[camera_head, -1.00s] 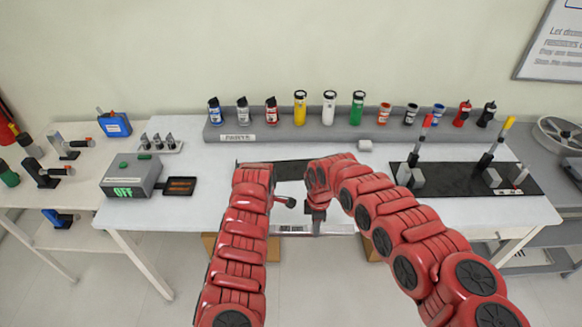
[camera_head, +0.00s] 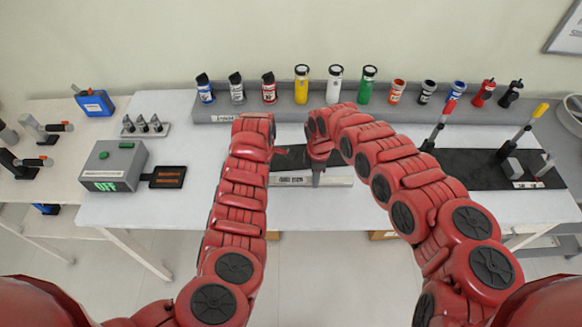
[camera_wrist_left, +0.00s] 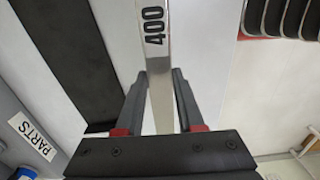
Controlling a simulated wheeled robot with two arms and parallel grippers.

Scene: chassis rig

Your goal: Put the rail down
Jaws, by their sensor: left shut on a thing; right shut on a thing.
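The rail (camera_head: 335,181) is a flat, silvery bar with dark printing. In the head view it lies across the picture, over the white table between the black strip and the front edge. I cannot tell if it touches the table. My right gripper (camera_head: 318,177) points down and is shut on it near its visible middle. My left gripper is hidden behind my left forearm in the head view. In the left wrist view, the left gripper (camera_wrist_left: 160,76) has its fingers closed around the rail (camera_wrist_left: 156,110), below the printed "400". The rail's left end is hidden in the head view.
A black strip (camera_head: 290,158) lies behind the rail. Right is a black plate (camera_head: 470,165) with two upright levers and grey blocks. A grey shelf (camera_head: 225,112) of bottles and cups runs along the back. Left stands a grey box (camera_head: 113,166) reading OFF.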

